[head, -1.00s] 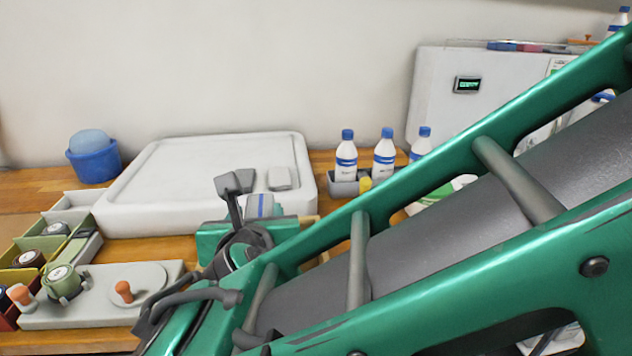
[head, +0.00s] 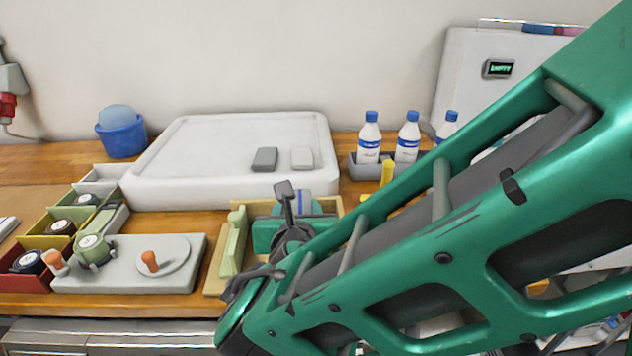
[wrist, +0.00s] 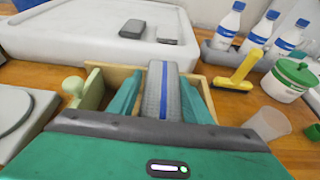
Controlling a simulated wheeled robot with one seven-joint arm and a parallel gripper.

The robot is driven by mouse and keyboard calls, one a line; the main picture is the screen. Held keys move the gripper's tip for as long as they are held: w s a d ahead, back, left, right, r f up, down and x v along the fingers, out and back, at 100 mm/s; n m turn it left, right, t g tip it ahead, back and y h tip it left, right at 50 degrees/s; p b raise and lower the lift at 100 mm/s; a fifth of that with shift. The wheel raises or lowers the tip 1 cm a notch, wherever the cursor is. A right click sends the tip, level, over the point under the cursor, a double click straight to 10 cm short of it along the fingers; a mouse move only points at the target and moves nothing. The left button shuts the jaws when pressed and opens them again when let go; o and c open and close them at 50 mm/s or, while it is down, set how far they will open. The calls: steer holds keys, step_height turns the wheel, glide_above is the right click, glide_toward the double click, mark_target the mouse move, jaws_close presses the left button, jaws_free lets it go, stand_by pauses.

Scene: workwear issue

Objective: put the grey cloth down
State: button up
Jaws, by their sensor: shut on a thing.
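The grey cloth (wrist: 163,88), folded with a blue stripe, is between the teal fingers of my gripper (wrist: 162,100) in the wrist view. My gripper is shut on it. In the head view my gripper (head: 295,228) is in front of the white slab, with a small part of the cloth (head: 301,201) showing. Cloth and fingers are over or within a shallow wooden tray (wrist: 96,75). The cloth's lower end is hidden, so I cannot tell whether it touches the tray floor.
A green piece with a knob (wrist: 84,92) is at the tray's left side. The white slab (head: 215,145) behind bears a dark and a light grey block. Bottles (head: 369,138) and a yellow tool (wrist: 240,70) are to the right; a grey plate (head: 120,270) is left.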

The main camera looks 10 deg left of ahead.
steer(key=shift+f, duration=0.55)
steer(key=o, duration=1.2)
steer(key=shift+c, duration=0.2)
steer(key=shift+r, duration=0.25)
steer(key=v, duration=1.2)
steer(key=shift+r, duration=0.4)
